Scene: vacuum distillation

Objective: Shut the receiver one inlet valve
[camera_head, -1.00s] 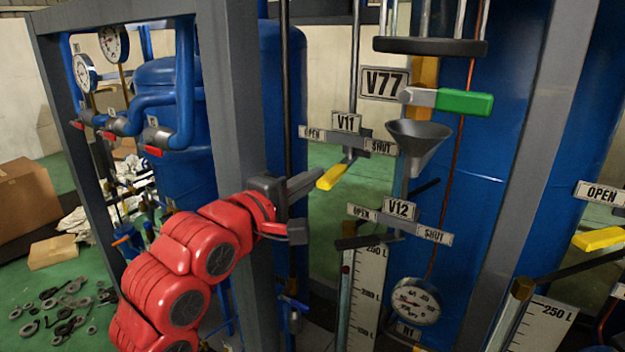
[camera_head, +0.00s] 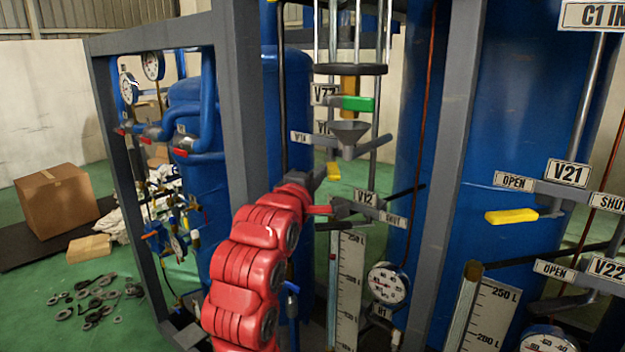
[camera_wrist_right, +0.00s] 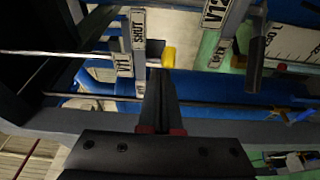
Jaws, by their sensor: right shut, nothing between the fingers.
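The V11 valve's yellow-ended handle (camera_head: 333,171) hangs below its sign plate (camera_head: 300,138), under a grey funnel; the V11 lettering is partly hidden. My right gripper (camera_head: 320,176) is shut and empty, its fingers close to the left of the yellow handle. In the right wrist view the shut fingers (camera_wrist_right: 156,52) show just beside the yellow handle end (camera_wrist_right: 168,57); I cannot tell whether they touch. A SHUT plate (camera_wrist_right: 138,40) is near the fingertips. The handle's exact angle is hard to read. My left gripper is not in view.
The V12 sign (camera_head: 366,197) and its dark handle lie just below and right. The green-handled V77 valve (camera_head: 357,103) is above the funnel (camera_head: 348,134). A grey frame post (camera_head: 240,110) stands close left of my arm. V21's yellow handle (camera_head: 511,216) is farther right.

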